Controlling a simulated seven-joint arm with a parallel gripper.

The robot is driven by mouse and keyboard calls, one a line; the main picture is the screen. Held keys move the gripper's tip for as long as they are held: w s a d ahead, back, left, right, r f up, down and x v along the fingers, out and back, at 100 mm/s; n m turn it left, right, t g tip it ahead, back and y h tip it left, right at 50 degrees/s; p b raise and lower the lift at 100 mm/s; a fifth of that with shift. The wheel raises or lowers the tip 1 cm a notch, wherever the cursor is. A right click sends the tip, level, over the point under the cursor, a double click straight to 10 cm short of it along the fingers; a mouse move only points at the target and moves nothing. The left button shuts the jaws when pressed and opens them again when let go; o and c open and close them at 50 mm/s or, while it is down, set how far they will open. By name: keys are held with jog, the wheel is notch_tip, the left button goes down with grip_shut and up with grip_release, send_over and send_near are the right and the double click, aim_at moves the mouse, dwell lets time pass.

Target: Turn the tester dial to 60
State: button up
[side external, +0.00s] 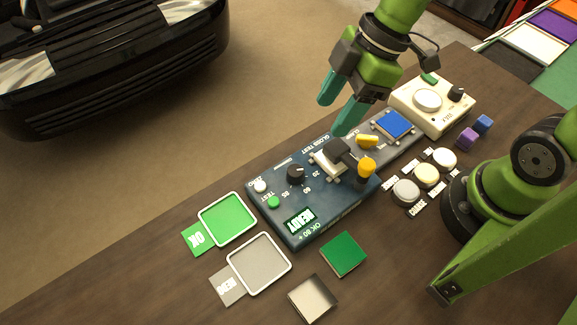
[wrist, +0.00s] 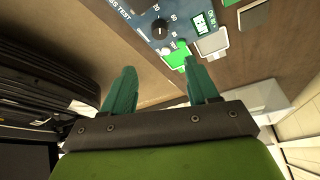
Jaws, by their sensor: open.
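The gloss tester (side external: 318,198) is a dark blue box on the wooden table, with a READY display (side external: 300,220). The dial also shows at the top of the wrist view (wrist: 160,27). My gripper (side external: 340,112) has teal fingers, is open and empty, and is above and behind the tester, apart from the dial. In the wrist view its fingertips (wrist: 158,78) are spread below the dial.
A green-marked OK tray (side external: 228,218) and a grey tray (side external: 260,263) lie left of the tester. A green tile (side external: 343,254) and a grey tile (side external: 312,299) lie in front. A cream device (side external: 432,103) stands right.

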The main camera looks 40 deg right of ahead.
aim_at(296, 171)
jog(key=x, duration=1.5)
jog(key=shift+w+a, duration=0.1)
jog(key=shift+r, duration=0.1)
jog(key=c, duration=1)
jog(key=shift+m, duration=0.3)
jog(key=m, duration=0.1)
jog(key=m+t, duration=0.1)
jog(key=m, duration=0.1)
jog(key=m+t+h, duration=0.1)
jog(key=m, duration=0.1)
jog(key=shift+s+a, duration=0.15)
jog(key=shift+s, duration=0.1)
jog(key=m+h, duration=0.1)
jog(key=m, duration=0.2)
jog(key=m+h, duration=0.1)
jog(key=m, duration=0.2)
jog(key=shift+t, duration=0.4)
jog(key=shift+m, duration=0.3)
